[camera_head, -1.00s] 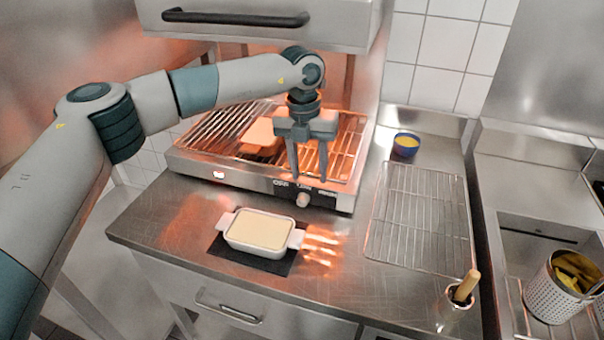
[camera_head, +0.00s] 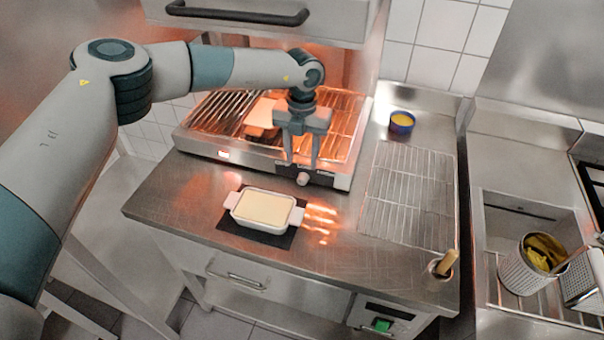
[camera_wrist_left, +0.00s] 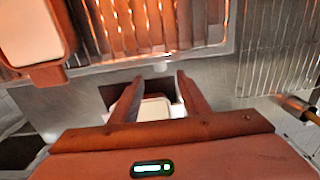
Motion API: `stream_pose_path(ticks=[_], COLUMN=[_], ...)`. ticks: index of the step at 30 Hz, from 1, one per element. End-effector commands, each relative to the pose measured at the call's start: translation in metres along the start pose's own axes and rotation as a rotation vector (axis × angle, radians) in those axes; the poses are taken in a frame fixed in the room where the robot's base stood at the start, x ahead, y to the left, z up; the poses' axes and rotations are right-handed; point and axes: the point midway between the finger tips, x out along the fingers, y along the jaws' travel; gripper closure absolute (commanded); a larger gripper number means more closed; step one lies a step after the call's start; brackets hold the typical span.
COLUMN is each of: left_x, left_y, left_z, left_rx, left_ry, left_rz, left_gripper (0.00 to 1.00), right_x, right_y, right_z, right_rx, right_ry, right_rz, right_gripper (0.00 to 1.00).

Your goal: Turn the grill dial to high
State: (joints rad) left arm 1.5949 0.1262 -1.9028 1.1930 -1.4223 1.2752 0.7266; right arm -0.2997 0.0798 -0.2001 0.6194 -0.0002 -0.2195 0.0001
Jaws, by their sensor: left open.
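The grill dial (camera_head: 303,179) is a small pale knob on the front panel of the grill (camera_head: 250,160). It also shows in the left wrist view as a small light bump (camera_wrist_left: 163,67) at the grill's front edge. My left gripper (camera_head: 301,164) points down, open and empty. Its two fingers stand just above the dial in the head view, one to either side of it. I see no clear contact with the dial. The dial's markings are too small to read. My right gripper is not in view.
The grill bars glow orange, and a pale dish (camera_head: 262,113) sits on them. A white filled dish (camera_head: 263,208) stands on a dark mat before the grill. A wire rack (camera_head: 408,195) and a blue bowl (camera_head: 401,122) are at the right. A hood (camera_head: 260,22) hangs above.

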Motion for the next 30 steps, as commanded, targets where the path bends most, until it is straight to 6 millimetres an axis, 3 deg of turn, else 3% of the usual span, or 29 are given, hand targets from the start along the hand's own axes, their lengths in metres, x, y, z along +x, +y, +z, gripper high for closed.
stream_pose_path(ticks=[5, 18, 30], left_x=[0.011, 0.063, 0.072], left_y=[-0.001, 0.0, 0.0], left_z=[0.0, 0.0, 0.0], left_rx=[0.0, -0.001, 0.0], left_ry=[0.001, 0.001, -0.001], left_rz=[0.0, 0.0, 0.001], left_gripper=[0.58, 0.58, 0.58], right_x=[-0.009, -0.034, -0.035], right_y=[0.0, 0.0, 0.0], right_z=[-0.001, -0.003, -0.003], right_rx=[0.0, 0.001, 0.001], right_ry=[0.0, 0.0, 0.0], right_rz=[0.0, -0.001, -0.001], right_gripper=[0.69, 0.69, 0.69])
